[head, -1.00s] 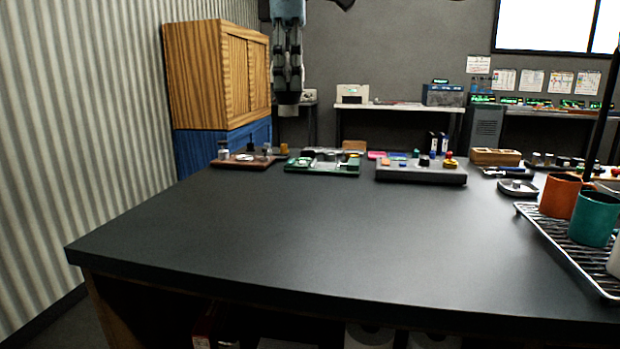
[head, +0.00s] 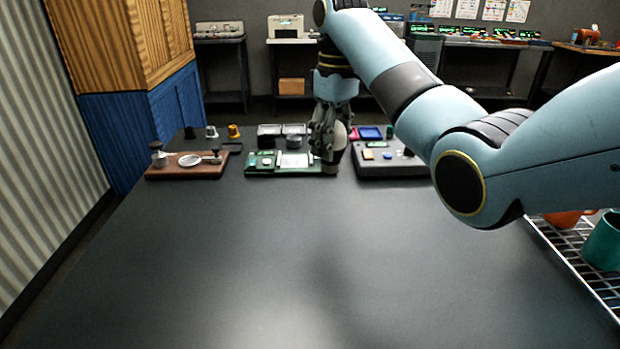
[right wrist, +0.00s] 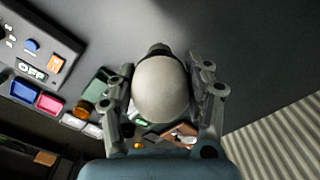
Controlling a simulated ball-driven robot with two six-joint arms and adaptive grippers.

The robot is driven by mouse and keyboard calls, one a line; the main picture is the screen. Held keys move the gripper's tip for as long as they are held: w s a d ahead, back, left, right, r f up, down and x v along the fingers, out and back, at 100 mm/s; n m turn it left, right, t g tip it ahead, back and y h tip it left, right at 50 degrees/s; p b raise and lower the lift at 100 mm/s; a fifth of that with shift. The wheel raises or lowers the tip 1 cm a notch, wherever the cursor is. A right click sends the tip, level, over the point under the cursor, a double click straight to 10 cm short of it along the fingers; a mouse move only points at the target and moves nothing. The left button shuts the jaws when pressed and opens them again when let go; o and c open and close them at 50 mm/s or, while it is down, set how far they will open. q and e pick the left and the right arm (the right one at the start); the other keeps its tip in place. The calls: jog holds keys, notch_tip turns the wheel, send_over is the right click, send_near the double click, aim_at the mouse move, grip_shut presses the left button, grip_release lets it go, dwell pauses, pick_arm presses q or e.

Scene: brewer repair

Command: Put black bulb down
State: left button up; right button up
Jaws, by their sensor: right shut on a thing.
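My right gripper (head: 328,160) points down at the back of the dark table, at the right end of the green board (head: 300,171). In the right wrist view, its fingers are shut around a round, pale bulb (right wrist: 162,90) with a black end cap (right wrist: 158,49). I take this for the black bulb. The fingers largely hide it in the head view, and I cannot tell whether it touches the table. My left gripper is not in view.
A brown wooden board (head: 188,172) with small metal parts lies to the left. A grey control panel (head: 392,168) stands just right of the gripper. A wire rack (head: 566,250) with cups is at the right edge. The table's front and middle are clear.

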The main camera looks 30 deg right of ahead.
jog(key=s+d+m+p, duration=0.1)
jog(key=s+d+p, duration=0.1)
jog(key=s, duration=0.2)
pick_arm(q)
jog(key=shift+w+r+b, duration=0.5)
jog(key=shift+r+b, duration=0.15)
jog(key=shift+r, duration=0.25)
pick_arm(e)
jog(key=shift+m, duration=0.3)
jog(key=shift+w+a+f, duration=1.15)
jog(key=shift+a+f, duration=0.25)
jog(key=shift+f, duration=0.55)
jog(key=shift+w+a+f, duration=1.15)
jog(key=shift+a+f, duration=0.25)
jog(key=shift+f, duration=0.55)
jog(key=shift+w+a+f, duration=1.15)
jog(key=shift+a+f, duration=0.25)
jog(key=shift+f, duration=0.55)
jog(key=shift+f, duration=0.1)
jog(key=o, duration=1.2)
